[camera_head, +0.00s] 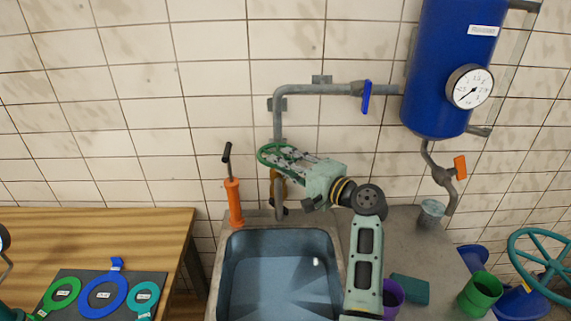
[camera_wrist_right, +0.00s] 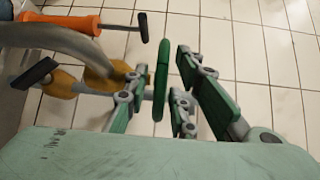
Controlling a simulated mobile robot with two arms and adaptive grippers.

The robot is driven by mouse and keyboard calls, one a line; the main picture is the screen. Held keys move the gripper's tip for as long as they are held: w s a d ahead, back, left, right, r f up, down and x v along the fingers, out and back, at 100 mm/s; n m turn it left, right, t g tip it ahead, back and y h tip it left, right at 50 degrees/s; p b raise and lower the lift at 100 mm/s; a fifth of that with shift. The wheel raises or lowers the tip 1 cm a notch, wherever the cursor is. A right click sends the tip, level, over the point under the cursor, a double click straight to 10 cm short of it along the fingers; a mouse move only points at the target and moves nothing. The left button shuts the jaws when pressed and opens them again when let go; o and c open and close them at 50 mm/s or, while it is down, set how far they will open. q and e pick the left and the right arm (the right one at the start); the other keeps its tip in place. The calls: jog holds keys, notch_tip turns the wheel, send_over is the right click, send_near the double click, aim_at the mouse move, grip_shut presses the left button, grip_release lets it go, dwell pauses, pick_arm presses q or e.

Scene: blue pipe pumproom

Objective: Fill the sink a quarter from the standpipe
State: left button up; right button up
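The grey standpipe (camera_head: 278,120) comes down the tiled wall, with its lower end over the back of the sink (camera_head: 227,275). A green handwheel (camera_head: 268,148) sits on its brass valve (camera_head: 279,186). My right gripper (camera_head: 290,162) is at the handwheel. In the right wrist view the wheel (camera_wrist_right: 161,80) shows edge-on between the fingers of the right gripper (camera_wrist_right: 162,85), with narrow gaps visible on both sides. The sink basin looks blue-grey with a small bright glint; I cannot tell whether it holds water. My left gripper is out of view.
An orange hand pump (camera_head: 235,203) stands left of the standpipe. A blue tank (camera_head: 447,70) with a gauge (camera_head: 469,87) hangs at right; a blue lever (camera_head: 366,97) is on its pipe. Cups and a green cylinder (camera_head: 481,293) stand right of my arm. A wooden table (camera_head: 120,227) is at left.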

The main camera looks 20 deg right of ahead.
grip_shut()
jog(key=shift+d+f+n+g+y+b, duration=0.25)
jog(key=shift+n+g+y+b, duration=0.2)
jog(key=shift+b, duration=0.35)
jog(key=n+g+y+b, duration=0.1)
jog(key=d+n+g+y+b, duration=0.1)
jog(key=y+b, duration=0.1)
jog(key=n+g+y+b, duration=0.1)
jog(key=b, duration=0.1)
jog(key=shift+w+d+n+g, duration=0.25)
jog(key=shift+w+n+g, duration=0.1)
jog(key=shift+w+d+r+n+g+y+b, duration=0.1)
jog(key=shift+n+g+y+b, duration=0.3)
jog(key=shift+b, duration=0.2)
jog(key=shift+w+d+n+g+y+b, duration=0.1)
jog(key=shift+n+g+y+b, duration=0.25)
jog(key=shift+g+b, duration=0.2)
jog(key=shift+s, duration=0.1)
jog(key=shift+o, duration=1.3)
grip_release()
jog(key=shift+r, duration=0.1)
